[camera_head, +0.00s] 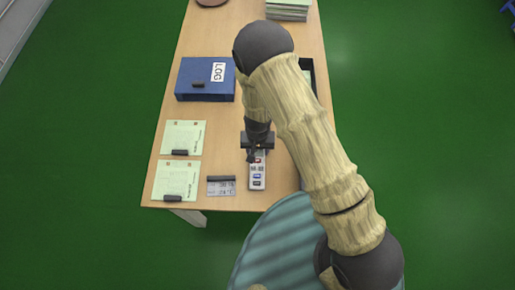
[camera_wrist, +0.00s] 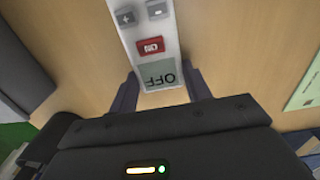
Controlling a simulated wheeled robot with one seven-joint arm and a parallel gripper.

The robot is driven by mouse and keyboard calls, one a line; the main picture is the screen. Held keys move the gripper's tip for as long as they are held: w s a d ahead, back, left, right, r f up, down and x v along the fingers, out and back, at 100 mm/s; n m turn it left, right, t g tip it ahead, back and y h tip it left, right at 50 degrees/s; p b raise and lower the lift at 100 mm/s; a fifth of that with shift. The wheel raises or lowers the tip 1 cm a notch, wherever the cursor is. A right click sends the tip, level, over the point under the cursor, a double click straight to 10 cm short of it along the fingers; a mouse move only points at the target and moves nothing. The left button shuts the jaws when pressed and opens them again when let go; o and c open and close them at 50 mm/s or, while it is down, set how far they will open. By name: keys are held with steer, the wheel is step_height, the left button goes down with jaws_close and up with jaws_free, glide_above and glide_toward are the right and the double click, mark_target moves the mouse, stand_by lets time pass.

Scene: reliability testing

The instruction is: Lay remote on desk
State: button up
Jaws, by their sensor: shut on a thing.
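The remote (camera_head: 257,177) is a pale slim handset with dark, red and blue-looking buttons, near the front edge of the wooden desk (camera_head: 228,195). In the wrist view the remote (camera_wrist: 152,45) shows a grey display reading OFF and a red button. My gripper (camera_head: 257,157) points down over the far end of the remote. In the wrist view the fingers of my gripper (camera_wrist: 162,88) stand on both sides of the display end, shut on it. I cannot tell whether the remote touches the desk.
A blue LOG box (camera_head: 205,92) stands at the left. Two green paper sheets (camera_head: 183,137) with dark clips and a small display card (camera_head: 221,187) lie left of the remote. A dark tray (camera_head: 307,72) is partly hidden behind my arm. A paper stack (camera_head: 287,10) is at the back.

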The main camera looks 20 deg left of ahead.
steer(key=o, duration=1.3)
steer(key=shift+o, duration=0.2)
step_height(320, 180, up, 12)
